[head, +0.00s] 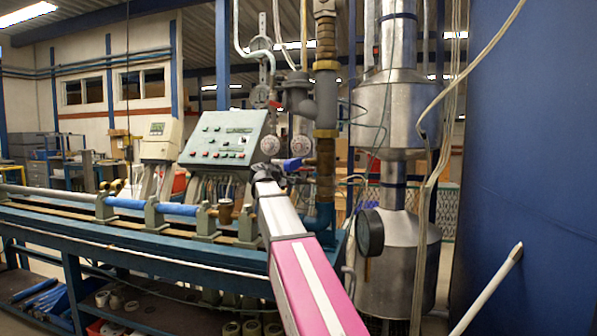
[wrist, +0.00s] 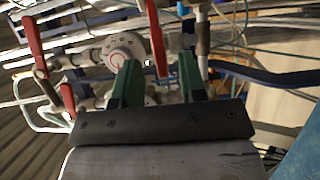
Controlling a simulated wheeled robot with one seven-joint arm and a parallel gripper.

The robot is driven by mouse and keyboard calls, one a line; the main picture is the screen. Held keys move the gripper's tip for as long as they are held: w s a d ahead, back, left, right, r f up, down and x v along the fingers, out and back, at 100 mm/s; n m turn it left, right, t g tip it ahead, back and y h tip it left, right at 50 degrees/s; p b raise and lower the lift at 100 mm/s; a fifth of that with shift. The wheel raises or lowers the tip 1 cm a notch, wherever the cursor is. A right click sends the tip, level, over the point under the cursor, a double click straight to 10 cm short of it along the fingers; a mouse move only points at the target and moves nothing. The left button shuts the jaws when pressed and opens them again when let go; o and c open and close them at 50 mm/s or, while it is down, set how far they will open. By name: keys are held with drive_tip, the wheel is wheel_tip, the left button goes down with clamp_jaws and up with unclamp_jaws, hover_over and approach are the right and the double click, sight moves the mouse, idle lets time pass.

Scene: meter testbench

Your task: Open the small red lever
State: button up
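Several red levers show in the wrist view. A long one (wrist: 33,45) is at the upper left, a short, small one (wrist: 68,98) is below it, and another (wrist: 156,38) hangs from the top middle. My gripper (wrist: 160,65) has two green fingers set apart. The middle red lever's lower end appears between them in the picture; I cannot tell its depth or whether it touches.
A round white dial (wrist: 122,50) is behind the left finger. A blue lever (wrist: 265,75) extends to the right of the fingers. Pipes and thin cables crowd the space. In the head view, a sloped control panel (head: 222,140) and a metal tank (head: 400,250) flank my arm.

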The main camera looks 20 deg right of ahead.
sight(303, 169)
drive_tip(key=shift+x, duration=1.9)
drive_tip(key=shift+c, duration=0.3)
clamp_jaws()
drive_tip(key=shift+s+a+f+n+t+y, duration=0.1)
drive_tip(key=shift+s+n+t+y, duration=0.25)
drive_tip(key=shift+n+t+y, duration=0.25)
drive_tip(key=shift+s+a+n+t+y, duration=0.1)
drive_tip(key=shift+s+n+t+y, duration=0.3)
drive_tip(key=shift+t, duration=0.3)
drive_tip(key=shift+s+a+n+t+y, duration=0.1)
drive_tip(key=shift+s+n+t+y, duration=0.05)
drive_tip(key=shift+n+t+y, duration=0.55)
drive_tip(key=shift+s+a+n+t+y, duration=0.1)
drive_tip(key=shift+n+t+y, duration=0.45)
drive_tip(key=shift+y, duration=0.25)
drive_tip(key=shift+o, duration=0.3)
unclamp_jaws()
